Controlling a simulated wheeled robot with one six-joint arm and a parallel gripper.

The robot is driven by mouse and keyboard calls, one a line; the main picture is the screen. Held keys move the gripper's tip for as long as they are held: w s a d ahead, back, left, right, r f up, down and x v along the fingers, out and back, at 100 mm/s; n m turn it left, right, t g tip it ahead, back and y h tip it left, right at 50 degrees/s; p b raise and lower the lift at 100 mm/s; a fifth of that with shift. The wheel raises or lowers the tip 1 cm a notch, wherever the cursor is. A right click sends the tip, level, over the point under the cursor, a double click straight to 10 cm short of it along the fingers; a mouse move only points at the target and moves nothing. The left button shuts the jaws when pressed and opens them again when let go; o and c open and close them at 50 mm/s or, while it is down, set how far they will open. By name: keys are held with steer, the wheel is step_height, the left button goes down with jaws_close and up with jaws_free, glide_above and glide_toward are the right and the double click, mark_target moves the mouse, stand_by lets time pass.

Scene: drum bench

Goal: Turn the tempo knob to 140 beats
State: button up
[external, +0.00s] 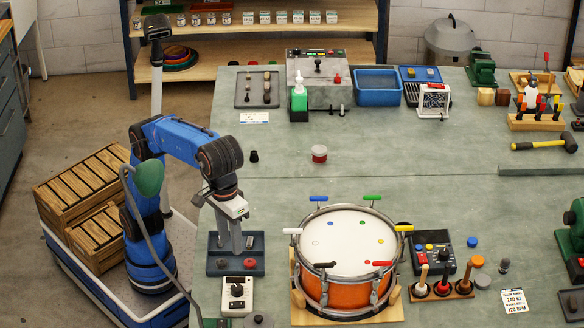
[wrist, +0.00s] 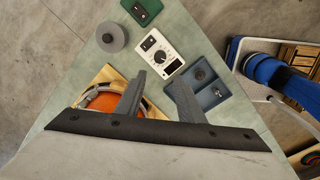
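The tempo knob (external: 237,290) is a dark dial on the white-faced metronome box (external: 239,308) at the table's near left edge. The wrist view shows the knob (wrist: 160,56) on a pale scale, near the upper middle; its exact reading is too small to tell. My gripper (external: 231,246) points down above the blue-grey tray, behind the metronome box in the external view. In the wrist view its two fingers (wrist: 158,96) are apart with nothing between them. They are clear of the knob.
The blue-grey tray (external: 214,267) holds small round pieces. The orange drum (external: 340,291) with coloured lugs stands to the right on a wooden base. A grey round piece (wrist: 111,37) and a green box (wrist: 141,9) lie near the metronome. A card (external: 515,301) reads 120 BPM.

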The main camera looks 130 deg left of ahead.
mark_target(237, 288)
steer(key=f, duration=1.6)
steer(key=shift+w+f, duration=0.25)
steer(key=shift+w, duration=0.15)
steer(key=c, duration=0.8)
